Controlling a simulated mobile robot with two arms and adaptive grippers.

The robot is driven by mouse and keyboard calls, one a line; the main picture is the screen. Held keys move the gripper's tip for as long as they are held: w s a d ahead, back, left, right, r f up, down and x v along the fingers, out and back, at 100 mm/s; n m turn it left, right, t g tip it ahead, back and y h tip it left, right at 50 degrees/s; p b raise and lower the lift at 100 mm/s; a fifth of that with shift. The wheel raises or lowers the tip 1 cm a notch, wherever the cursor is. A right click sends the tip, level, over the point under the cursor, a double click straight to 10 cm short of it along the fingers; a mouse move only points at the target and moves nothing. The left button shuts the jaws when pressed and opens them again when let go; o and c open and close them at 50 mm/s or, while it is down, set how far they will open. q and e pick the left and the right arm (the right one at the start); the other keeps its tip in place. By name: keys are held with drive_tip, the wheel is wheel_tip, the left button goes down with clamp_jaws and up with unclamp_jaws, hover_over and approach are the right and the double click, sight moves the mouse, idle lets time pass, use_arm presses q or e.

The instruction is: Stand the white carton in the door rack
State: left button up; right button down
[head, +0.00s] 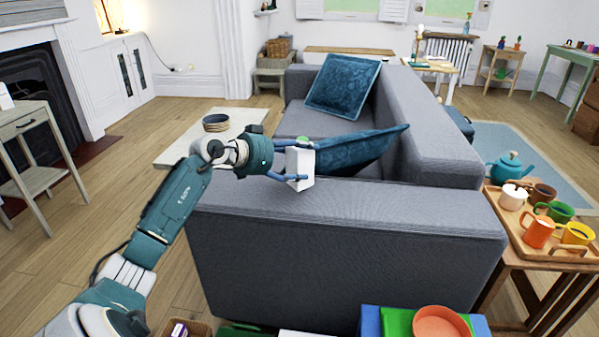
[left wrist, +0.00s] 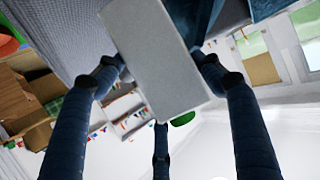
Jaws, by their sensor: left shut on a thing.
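The white carton (head: 301,167) is held by my left gripper (head: 297,162), in front of the sofa in the head view. A green cap shows at its top. In the left wrist view the carton (left wrist: 160,55) fills the upper middle, and the blue fingers of the left gripper (left wrist: 165,75) close on it from both sides. No fridge or door rack shows in either view. My right gripper is not in view.
A grey sofa (head: 340,240) with blue cushions (head: 343,85) stands ahead. A wooden side table with a tray of mugs (head: 515,235) is at the right. A low table (head: 180,150) stands at the left behind my arm. Wooden floor (head: 60,260) is open at the left.

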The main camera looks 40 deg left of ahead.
sight(294, 168)
use_arm(q)
drive_tip(key=shift+f+b, duration=0.45)
drive_tip(key=shift+f, duration=1.15)
drive_tip(key=o, duration=1.4)
drive_tip(key=shift+f, duration=0.15)
drive_tip(key=shift+o, duration=1.2)
